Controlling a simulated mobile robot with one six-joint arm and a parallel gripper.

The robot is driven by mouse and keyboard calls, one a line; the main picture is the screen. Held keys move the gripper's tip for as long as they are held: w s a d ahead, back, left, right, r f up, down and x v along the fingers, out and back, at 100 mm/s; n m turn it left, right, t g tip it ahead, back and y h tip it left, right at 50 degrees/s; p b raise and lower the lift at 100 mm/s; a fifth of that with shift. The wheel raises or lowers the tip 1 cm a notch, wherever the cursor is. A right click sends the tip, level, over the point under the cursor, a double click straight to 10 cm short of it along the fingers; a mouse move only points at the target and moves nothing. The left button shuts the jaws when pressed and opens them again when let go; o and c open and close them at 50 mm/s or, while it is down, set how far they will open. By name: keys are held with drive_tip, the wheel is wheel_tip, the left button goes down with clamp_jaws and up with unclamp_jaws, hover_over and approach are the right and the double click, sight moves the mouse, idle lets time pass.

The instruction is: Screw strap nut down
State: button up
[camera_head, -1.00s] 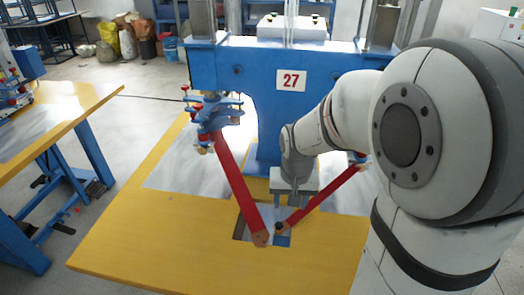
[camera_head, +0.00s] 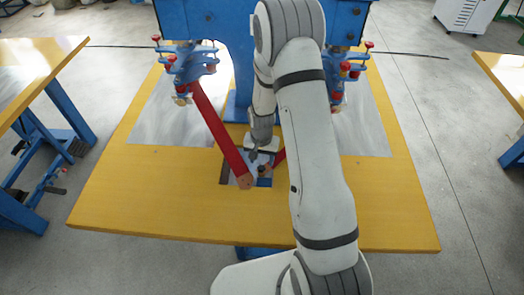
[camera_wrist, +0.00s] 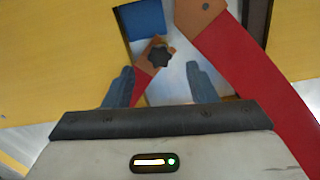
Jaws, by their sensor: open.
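The strap nut, a dark star-shaped knob (camera_wrist: 159,57), sits on the brown end of one red strap (camera_wrist: 142,83) in the wrist view. In the head view the dark knob (camera_head: 263,169) shows small, close to the gripper. A second, longer red strap (camera_head: 217,130) ends in a brown tip near the nut; it also shows in the wrist view (camera_wrist: 237,62). My gripper (camera_wrist: 160,75) is open and empty, with its two fingers apart on either side of the knob in the picture. In the head view my gripper (camera_head: 259,154) is partly hidden by my arm.
The straps meet over a cutout with a metal plate (camera_wrist: 175,82) and a blue block (camera_wrist: 143,19) in the yellow table (camera_head: 150,215). The blue press (camera_head: 230,60) stands behind. Blue clamp fixtures with red knobs (camera_head: 188,62) stand either side.

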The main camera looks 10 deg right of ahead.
sight(261, 169)
drive_tip(key=shift+f, duration=1.85)
drive_tip(key=shift+c, duration=0.3)
drive_tip(key=c, duration=1)
drive_tip(key=shift+f+m, duration=0.1)
drive_tip(key=shift+m, duration=0.5)
drive_tip(key=o, duration=0.5)
drive_tip(key=shift+m+b, duration=0.35)
drive_tip(key=shift+m, duration=0.25)
drive_tip(key=o, duration=0.5)
drive_tip(key=shift+o, duration=0.5)
drive_tip(key=o, duration=0.3)
drive_tip(key=shift+o, duration=0.2)
